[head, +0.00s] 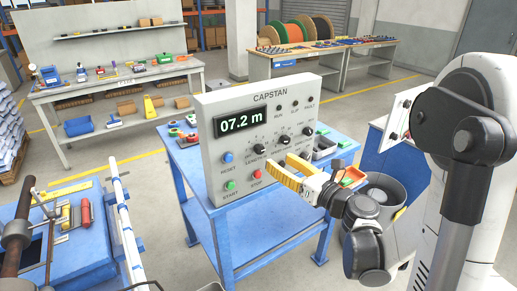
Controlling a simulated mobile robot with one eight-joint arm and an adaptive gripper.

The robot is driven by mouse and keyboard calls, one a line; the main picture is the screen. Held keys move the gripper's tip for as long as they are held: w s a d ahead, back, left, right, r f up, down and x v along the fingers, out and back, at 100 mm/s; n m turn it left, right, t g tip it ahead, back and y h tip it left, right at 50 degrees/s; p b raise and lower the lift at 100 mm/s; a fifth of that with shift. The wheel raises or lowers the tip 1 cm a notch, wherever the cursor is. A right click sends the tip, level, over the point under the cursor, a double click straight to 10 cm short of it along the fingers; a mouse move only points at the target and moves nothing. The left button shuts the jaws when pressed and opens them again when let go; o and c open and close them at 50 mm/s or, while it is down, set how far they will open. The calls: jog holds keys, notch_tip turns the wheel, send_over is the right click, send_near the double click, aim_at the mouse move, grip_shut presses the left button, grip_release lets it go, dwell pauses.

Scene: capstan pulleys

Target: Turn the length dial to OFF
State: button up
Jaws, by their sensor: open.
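The grey CAPSTAN control panel (222,165) stands upright on a blue table, its display (241,121) reading "07.2 m". Dark dials sit in a row below and right of the display. The left dial (258,141) is above a label that seems to read LENGTH; the middle dial (284,139) and right dial (307,131) are beside it. The dial markings are too small to read, so the pointer setting cannot be told. My gripper (279,166), with yellow fingers, is open and empty in front of the panel's lower right, below the dials. It hides part of the panel there.
A blue RESET button (227,158), green START button (230,185) and red STOP button (256,175) sit left of my fingers. Small trays and parts lie on the blue table (270,240) around the panel. A white rail (124,215) stands at left.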

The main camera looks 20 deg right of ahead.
aim_at(262, 150)
jog(key=b+x, duration=0.1)
jog(key=x, duration=0.8)
grip_shut()
